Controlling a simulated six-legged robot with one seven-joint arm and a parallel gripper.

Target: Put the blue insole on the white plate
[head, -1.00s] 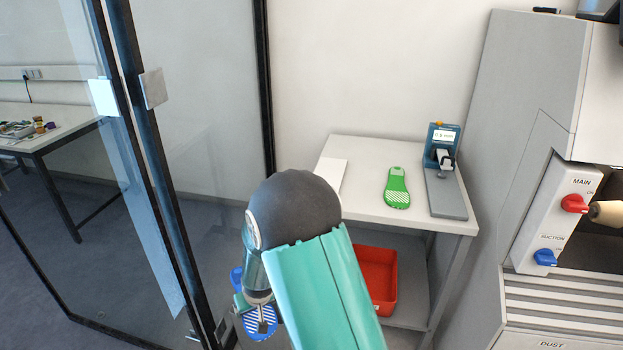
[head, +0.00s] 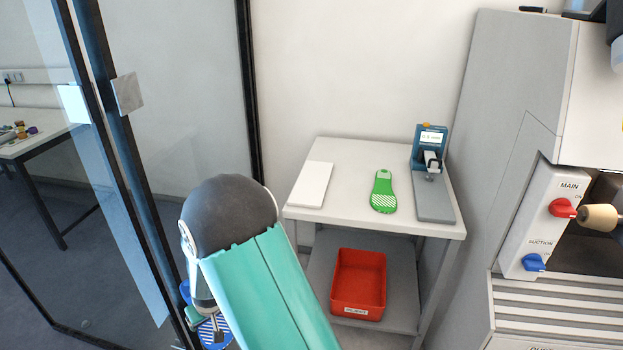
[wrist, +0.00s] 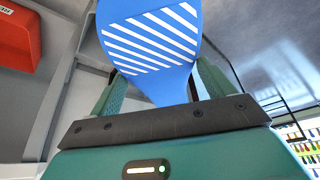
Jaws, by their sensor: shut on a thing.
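The blue insole (wrist: 150,45) with white stripes is between the two fingers of my gripper (wrist: 150,88) in the wrist view, and the gripper is shut on it. In the head view the blue insole (head: 222,328) shows at the bottom left, partly hidden by my arm; the gripper (head: 212,336) there is mostly hidden. The white plate (head: 312,184) lies flat and bare on the left of the small table's top, above and to the right of my gripper in the picture.
On the table (head: 345,214), a green insole (head: 384,192) and a blue device on a grey base (head: 431,160) stand right of the plate. A red bin (head: 358,283) is on the lower shelf. A glass partition (head: 190,90) is at left; a grinding machine (head: 520,100) is at right.

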